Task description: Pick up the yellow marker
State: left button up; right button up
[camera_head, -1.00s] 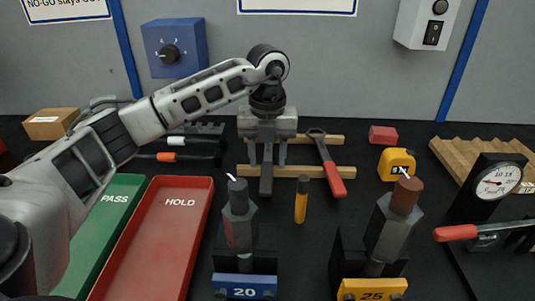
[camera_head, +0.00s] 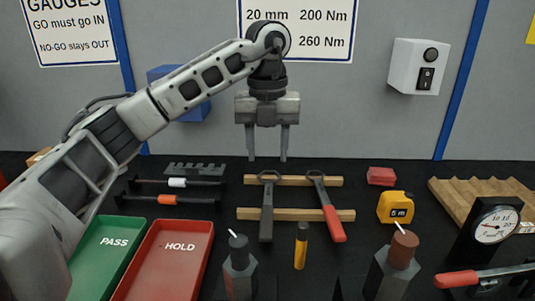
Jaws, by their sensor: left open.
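The yellow marker (camera_head: 300,250) stands upright on the black table, with a dark cap on top. It is in front of the wooden rails, between two tall grey bolts. My left gripper (camera_head: 268,158) is open and points down, with nothing between its fingers. It hangs above and behind the marker, over the far wooden rail, well apart from the marker. My right gripper does not show.
A dark-handled tool (camera_head: 267,208) and a red-handled tool (camera_head: 327,208) lie across wooden rails (camera_head: 290,214). Grey bolts (camera_head: 240,272) and (camera_head: 390,268) flank the marker. A yellow tape measure (camera_head: 396,207), red tray (camera_head: 160,262) and green tray (camera_head: 107,250) lie nearby.

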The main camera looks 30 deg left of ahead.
aim_at(302, 233)
jog(key=k, duration=1.5)
